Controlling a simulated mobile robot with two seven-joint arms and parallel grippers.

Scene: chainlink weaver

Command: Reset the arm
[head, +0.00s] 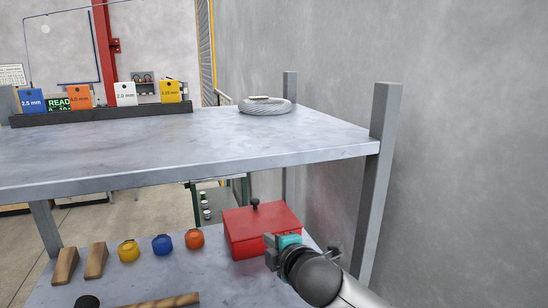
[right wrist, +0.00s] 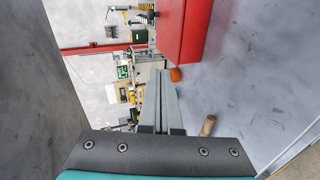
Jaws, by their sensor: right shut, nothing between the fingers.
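My right gripper (head: 271,252) is in front of the lower front of a red box (head: 258,226) with a dark knob on its lid, on the lower shelf. In the right wrist view its fingers (right wrist: 160,90) are together with nothing between them. The red box shows at the top of that view (right wrist: 183,30), beside the fingers. I cannot tell whether gripper and box touch. My left gripper is in neither view.
The lower shelf (head: 165,280) holds wooden blocks (head: 66,264) and yellow, blue and orange (head: 194,238) round pieces. The upper shelf (head: 200,150) hangs above, with a wire coil (head: 266,107) and coloured size tags. A grey post (head: 380,150) stands right, near a wall.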

